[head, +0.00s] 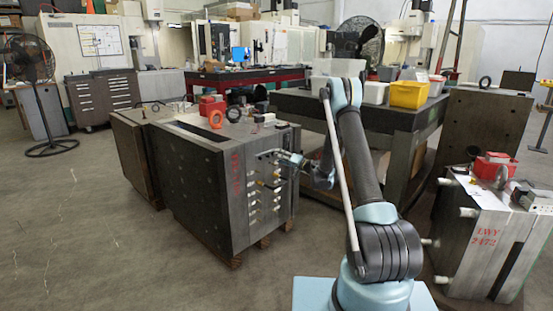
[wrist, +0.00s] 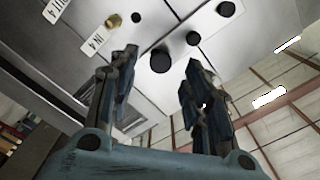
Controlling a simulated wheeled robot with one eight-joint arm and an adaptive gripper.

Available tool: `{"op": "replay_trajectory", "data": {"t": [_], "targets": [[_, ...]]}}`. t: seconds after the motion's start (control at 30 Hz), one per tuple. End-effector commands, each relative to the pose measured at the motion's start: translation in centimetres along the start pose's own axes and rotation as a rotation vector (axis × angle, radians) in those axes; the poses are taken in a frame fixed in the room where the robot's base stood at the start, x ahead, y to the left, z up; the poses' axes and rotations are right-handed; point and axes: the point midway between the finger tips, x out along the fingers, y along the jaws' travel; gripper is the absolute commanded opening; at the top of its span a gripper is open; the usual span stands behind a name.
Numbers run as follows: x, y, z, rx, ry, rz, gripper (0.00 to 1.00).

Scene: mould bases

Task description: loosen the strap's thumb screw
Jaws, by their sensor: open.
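I cannot tell which, if any, is the strap's thumb screw, nor make out the strap. My gripper (wrist: 163,68) is open, its two fingers pointing at this face with nothing between them. The larger black feature shows between the fingertips; the remaining gap is unclear. In the head view my gripper (head: 283,158) is at the face's upper right.
Labels reading IN 4 (wrist: 97,40) and OUT 4 (wrist: 57,9) sit beside a brass fitting (wrist: 112,20). A red shackle-like item (head: 216,118) lies on the mould. A workbench (head: 385,115) with bins stands behind my arm.

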Motion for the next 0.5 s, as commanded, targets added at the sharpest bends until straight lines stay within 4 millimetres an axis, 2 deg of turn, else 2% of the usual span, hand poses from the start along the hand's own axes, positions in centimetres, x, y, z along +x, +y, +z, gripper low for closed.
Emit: {"op": "replay_trajectory", "data": {"t": [0.2, 0.5], "targets": [[2.9, 0.0, 0.0, 0.000, -0.001, 0.000, 0.45], [3.9, 0.0, 0.0, 0.000, 0.001, 0.001, 0.45]]}}
